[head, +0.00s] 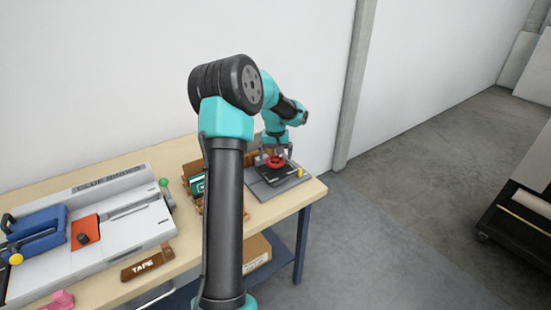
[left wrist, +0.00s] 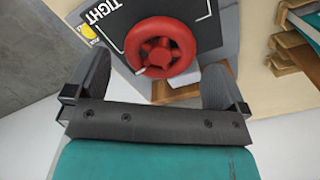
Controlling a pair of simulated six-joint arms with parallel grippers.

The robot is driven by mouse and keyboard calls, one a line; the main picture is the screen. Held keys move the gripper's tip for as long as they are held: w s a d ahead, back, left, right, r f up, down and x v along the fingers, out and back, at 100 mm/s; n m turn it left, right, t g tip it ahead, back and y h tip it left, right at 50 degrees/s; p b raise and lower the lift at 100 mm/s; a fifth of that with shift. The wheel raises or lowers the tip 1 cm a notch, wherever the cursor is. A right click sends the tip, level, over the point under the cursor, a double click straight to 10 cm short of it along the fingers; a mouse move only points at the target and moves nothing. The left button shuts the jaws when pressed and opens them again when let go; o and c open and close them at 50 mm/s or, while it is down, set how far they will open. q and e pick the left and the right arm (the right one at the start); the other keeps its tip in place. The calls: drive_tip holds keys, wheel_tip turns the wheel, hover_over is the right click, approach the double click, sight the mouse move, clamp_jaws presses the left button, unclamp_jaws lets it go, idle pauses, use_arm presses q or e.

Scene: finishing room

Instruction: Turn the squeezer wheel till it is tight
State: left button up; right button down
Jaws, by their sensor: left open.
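The squeezer wheel is a red handwheel (head: 275,162) on a grey press (head: 262,187) at the right end of the workbench. In the left wrist view the red wheel (left wrist: 161,47) fills the space between my fingers, over a dark plate (left wrist: 124,32) lettered TIGHT. My left gripper (head: 276,152) is above the press in the head view. In the left wrist view my left gripper (left wrist: 156,75) is open, with a finger on each side of the wheel. I cannot tell whether the fingers touch it. My right gripper is in neither view.
Wooden slots with green-covered items (head: 197,186) stand left of the press. The bench's right edge is close to the press; a dark cart (head: 515,225) stands far right.

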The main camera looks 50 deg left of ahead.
sight(275, 159)
use_arm(q)
drive_tip(key=shift+f, duration=0.95)
drive_tip(key=c, duration=0.8)
drive_tip(key=shift+c, duration=0.2)
drive_tip(key=o, duration=0.8)
drive_tip(key=shift+o, duration=0.2)
wheel_tip(275, 159, up, 18)
drive_tip(key=shift+f, duration=0.25)
